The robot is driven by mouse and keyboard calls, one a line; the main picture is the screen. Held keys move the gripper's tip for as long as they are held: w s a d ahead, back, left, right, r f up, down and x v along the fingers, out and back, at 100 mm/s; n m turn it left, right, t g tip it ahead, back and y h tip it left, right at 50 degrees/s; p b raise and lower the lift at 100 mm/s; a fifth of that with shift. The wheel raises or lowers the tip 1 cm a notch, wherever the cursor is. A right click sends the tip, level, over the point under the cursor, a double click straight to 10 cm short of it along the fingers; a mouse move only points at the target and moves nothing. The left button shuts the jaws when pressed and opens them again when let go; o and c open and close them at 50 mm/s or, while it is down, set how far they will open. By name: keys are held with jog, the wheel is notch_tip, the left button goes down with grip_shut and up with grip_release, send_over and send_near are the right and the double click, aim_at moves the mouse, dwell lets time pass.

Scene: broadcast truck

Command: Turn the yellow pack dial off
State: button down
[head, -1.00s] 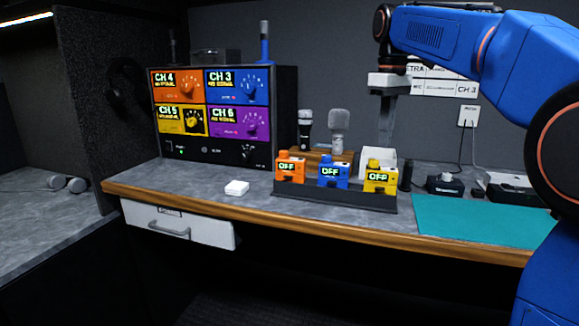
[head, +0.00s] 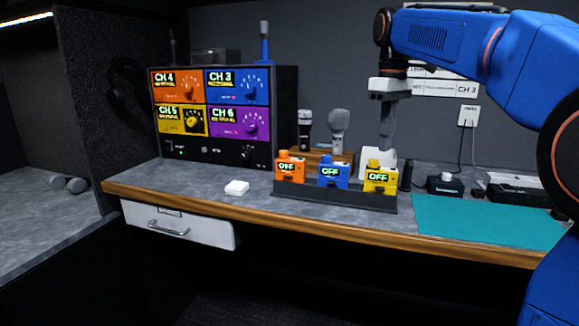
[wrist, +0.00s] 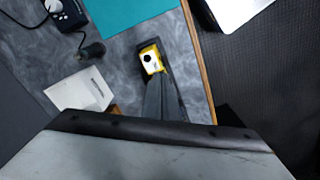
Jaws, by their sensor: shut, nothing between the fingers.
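The yellow pack (head: 380,184) stands at the right end of a dark tray (head: 330,196) on the desk, and its display reads OFF. Its yellow dial (head: 373,164) sticks up from the top. My gripper (head: 386,148) is shut and empty, pointing down just above the pack. In the wrist view the shut fingers (wrist: 155,92) reach toward the yellow pack (wrist: 151,58), whose top shows a white patch with a dark spot. The fingers hide part of the tray there; I cannot tell whether they touch the pack.
A blue pack (head: 333,176) and an orange pack (head: 289,170), both reading OFF, share the tray. Microphones (head: 338,128) and a white holder (head: 391,160) stand behind. A receiver rack (head: 215,148) is at left. A teal mat (head: 480,222) lies to the right.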

aim_at(381, 169)
jog(key=shift+f, duration=2.1)
jog(key=shift+w+a, duration=0.3)
jog(key=shift+w, duration=0.25)
jog(key=shift+s+d, duration=0.15)
dwell(0.5)
jog(key=shift+s+d, duration=0.1)
jog(key=shift+d, duration=0.05)
notch_tip(381, 169, up, 6)
dwell(0.7)
